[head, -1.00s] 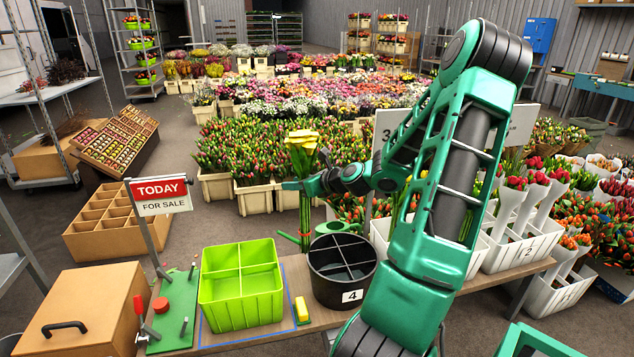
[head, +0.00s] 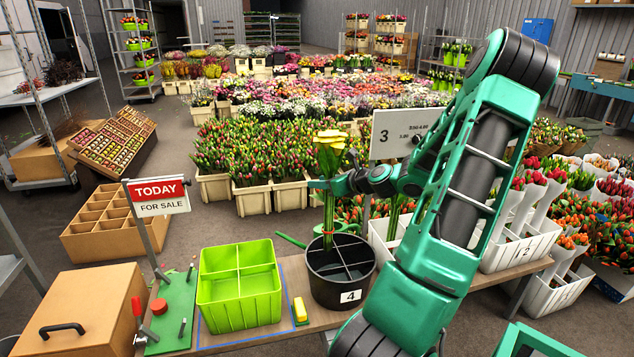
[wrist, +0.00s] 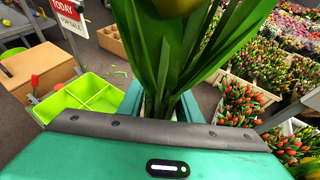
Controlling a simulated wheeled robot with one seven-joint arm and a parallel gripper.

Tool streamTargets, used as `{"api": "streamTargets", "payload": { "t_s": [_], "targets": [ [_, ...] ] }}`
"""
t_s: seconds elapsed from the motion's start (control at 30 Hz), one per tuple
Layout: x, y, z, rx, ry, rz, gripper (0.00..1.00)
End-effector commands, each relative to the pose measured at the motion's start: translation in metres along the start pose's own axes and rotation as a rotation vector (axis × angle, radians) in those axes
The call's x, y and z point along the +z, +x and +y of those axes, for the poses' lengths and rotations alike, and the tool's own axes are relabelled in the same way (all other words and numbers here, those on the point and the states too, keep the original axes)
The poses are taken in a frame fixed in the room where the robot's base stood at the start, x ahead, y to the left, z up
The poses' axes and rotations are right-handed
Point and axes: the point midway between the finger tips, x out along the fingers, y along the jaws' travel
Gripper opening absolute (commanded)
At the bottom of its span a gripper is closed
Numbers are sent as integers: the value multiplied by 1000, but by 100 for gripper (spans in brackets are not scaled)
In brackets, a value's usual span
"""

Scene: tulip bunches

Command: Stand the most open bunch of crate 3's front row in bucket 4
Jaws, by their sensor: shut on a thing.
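My gripper (head: 334,184) is shut on a bunch of yellow, widely open tulips (head: 330,148) and holds it upright. The green stems (head: 328,212) hang down with a red band low on them, and their lower ends overlap the back part of black bucket 4 (head: 325,285). I cannot tell how far the ends are inside it. The bucket has dividers and its visible compartments look empty. In the wrist view the bunch's leaves and stems (wrist: 160,70) rise between the jaws (wrist: 158,108). Crate 3, by the "3" sign (head: 393,134), is partly hidden behind my arm.
A lime green divided bucket (head: 238,300) stands left of bucket 4, with a yellow block (head: 301,310) between them. A green board with tools (head: 172,312) and the "TODAY FOR SALE" sign (head: 158,195) are further left. Crates of tulips (head: 253,197) stand behind the bench.

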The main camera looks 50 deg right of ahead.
Motion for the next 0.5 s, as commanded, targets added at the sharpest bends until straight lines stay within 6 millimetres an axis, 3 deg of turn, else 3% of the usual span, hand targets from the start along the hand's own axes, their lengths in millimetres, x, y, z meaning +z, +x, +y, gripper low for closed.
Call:
{"api": "streamTargets", "payload": {
  "t_s": [0.5],
  "targets": [
    [-41, 17, 1, 2, 2, -1, 0]
  ]
}}
